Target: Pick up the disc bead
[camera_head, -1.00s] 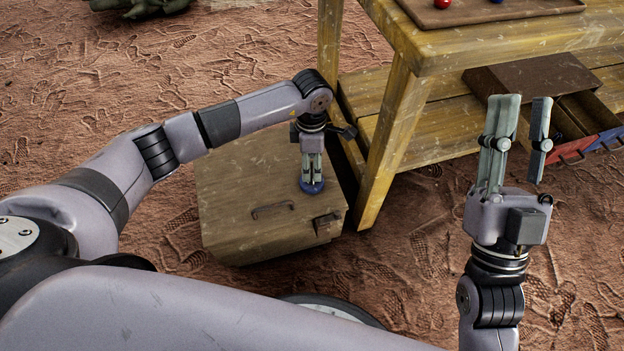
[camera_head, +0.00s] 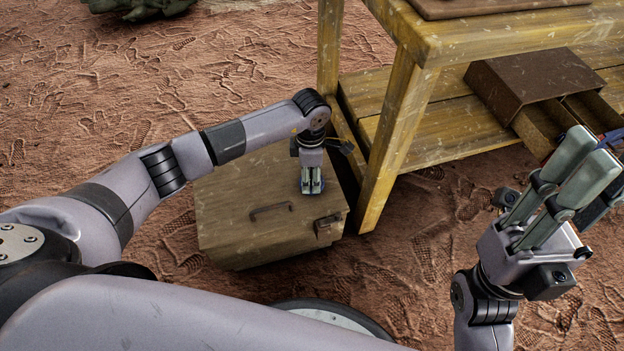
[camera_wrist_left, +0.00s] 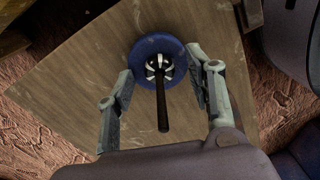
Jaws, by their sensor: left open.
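The disc bead (camera_wrist_left: 145,62) is a round blue disc with a dark and white patterned centre. It lies flat on the top of a wooden box (camera_head: 235,205). In the head view only a bit of its blue edge (camera_head: 311,191) shows beneath my left gripper. My left gripper (camera_head: 312,187) points straight down over the bead, low over the box top. In the left wrist view its two fingers (camera_wrist_left: 160,85) stand apart on either side of the bead. A dark rod shape overlaps the bead's centre there. My right gripper (camera_head: 585,158) is raised, empty and open, at the right.
A wooden table (camera_head: 440,45) stands right of the box, its near leg (camera_head: 385,160) close to the box's right side. A brown drawer unit (camera_head: 530,85) with open drawers sits on its lower shelf. Footprinted ground lies around.

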